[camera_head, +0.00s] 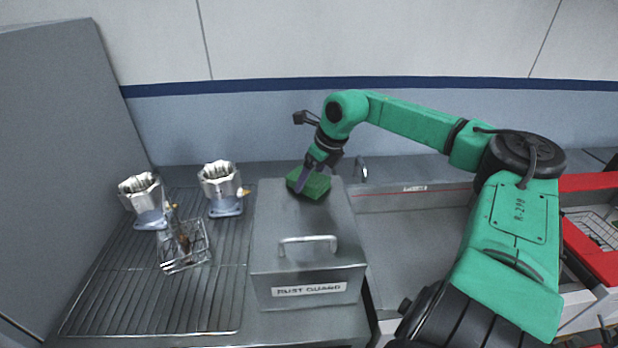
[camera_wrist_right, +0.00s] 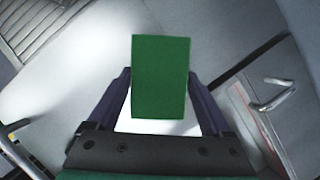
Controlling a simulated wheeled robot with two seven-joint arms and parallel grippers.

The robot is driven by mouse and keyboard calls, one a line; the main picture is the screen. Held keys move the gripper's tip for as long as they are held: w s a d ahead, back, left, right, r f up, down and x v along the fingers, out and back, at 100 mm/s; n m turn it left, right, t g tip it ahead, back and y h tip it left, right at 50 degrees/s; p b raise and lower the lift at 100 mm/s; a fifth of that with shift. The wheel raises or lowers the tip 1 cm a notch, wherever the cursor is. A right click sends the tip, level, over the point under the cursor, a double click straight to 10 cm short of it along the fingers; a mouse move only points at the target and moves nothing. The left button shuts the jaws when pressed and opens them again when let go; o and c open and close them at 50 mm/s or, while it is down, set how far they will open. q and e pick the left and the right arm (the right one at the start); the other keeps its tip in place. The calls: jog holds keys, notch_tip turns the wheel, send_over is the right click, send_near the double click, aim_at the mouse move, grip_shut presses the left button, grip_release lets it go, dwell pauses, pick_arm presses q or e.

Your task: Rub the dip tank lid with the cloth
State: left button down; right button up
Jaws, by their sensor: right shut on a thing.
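The dip tank lid (camera_head: 300,219) is a grey metal top with a bar handle, on a box labelled "RUST GUARD". The cloth (camera_head: 314,186) is a green folded block at the far end of the lid. My right gripper (camera_head: 308,180) is shut on the cloth from above. The cloth appears to rest on the lid, though exact contact is hard to tell. In the right wrist view the cloth (camera_wrist_right: 160,78) sits between the two fingers, over the pale lid surface (camera_wrist_right: 75,75). My left gripper is not in view.
Left of the tank, a wire rack (camera_head: 150,300) holds two metal housings (camera_head: 144,198) (camera_head: 221,187) and a small wire basket (camera_head: 184,247). Right of the tank is a grey basin (camera_head: 415,230) with a handle (camera_head: 361,170) behind. A red-edged tray (camera_head: 590,250) stands far right.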

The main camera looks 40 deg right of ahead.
jog(key=shift+w+d+r+p, duration=0.2)
jog(key=shift+r+p, duration=0.15)
jog(key=shift+r, duration=0.2)
jog(key=shift+w+d+r+p, duration=0.1)
jog(key=shift+w+r+p, duration=0.05)
jog(key=shift+r+p, duration=0.3)
jog(key=r, duration=0.2)
jog(key=s+r+p, duration=0.1)
jog(key=shift+a, duration=0.4)
jog(key=shift+w+r+p, duration=0.1)
jog(key=shift+r+p, duration=0.25)
jog(key=shift+r, duration=0.05)
jog(key=shift+w+d+r+p, duration=0.1)
jog(key=shift+r+p, duration=0.25)
jog(key=shift+r, duration=0.1)
jog(key=shift+w+d+r+p, duration=0.1)
jog(key=shift+r+p, duration=0.2)
jog(key=shift+r, duration=0.1)
jog(key=shift+s+a+r, duration=0.1)
jog(key=shift+s+r, duration=0.05)
jog(key=shift+r, duration=0.15)
jog(key=shift+f, duration=0.1)
